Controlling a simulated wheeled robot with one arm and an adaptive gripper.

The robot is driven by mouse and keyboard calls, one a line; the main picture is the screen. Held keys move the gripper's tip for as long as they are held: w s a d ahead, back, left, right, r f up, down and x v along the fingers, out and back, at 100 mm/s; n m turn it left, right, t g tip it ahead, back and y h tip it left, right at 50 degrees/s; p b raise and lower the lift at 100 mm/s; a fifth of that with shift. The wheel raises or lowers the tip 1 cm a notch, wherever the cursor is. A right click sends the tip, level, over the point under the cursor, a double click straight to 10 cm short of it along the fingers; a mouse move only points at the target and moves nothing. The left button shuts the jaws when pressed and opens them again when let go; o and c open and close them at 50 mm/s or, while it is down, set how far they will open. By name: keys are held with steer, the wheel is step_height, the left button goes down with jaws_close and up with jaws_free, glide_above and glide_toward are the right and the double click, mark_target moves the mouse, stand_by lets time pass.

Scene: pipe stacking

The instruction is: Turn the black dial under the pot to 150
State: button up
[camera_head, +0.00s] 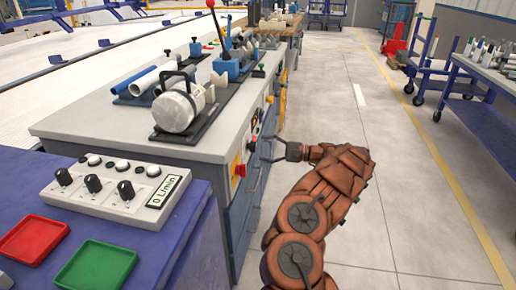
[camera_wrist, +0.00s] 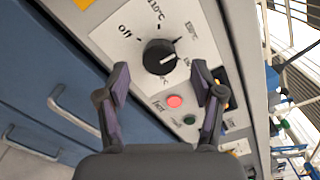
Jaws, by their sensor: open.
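The black dial (camera_wrist: 160,57) sits on a white label plate on the bench's side panel in the wrist view. Its white mark is on its right side. Round it are the labels "Off", "110°C" and more that are tilted and partly unreadable. My gripper (camera_wrist: 161,82) is open, with one finger on each side below the dial, and nothing between them. In the head view my gripper (camera_head: 268,149) reaches toward the bench's side panel.
A red button (camera_wrist: 174,101) and a green button (camera_wrist: 189,119) lie below the dial. Blue drawers (camera_wrist: 45,75) with metal handles are to the left. A control box (camera_head: 115,190) with several knobs stands at front left. The floor aisle (camera_head: 390,170) is clear.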

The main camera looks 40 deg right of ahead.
steer(key=v, duration=0.8)
steer(key=shift+s, duration=0.1)
stand_by(0.3)
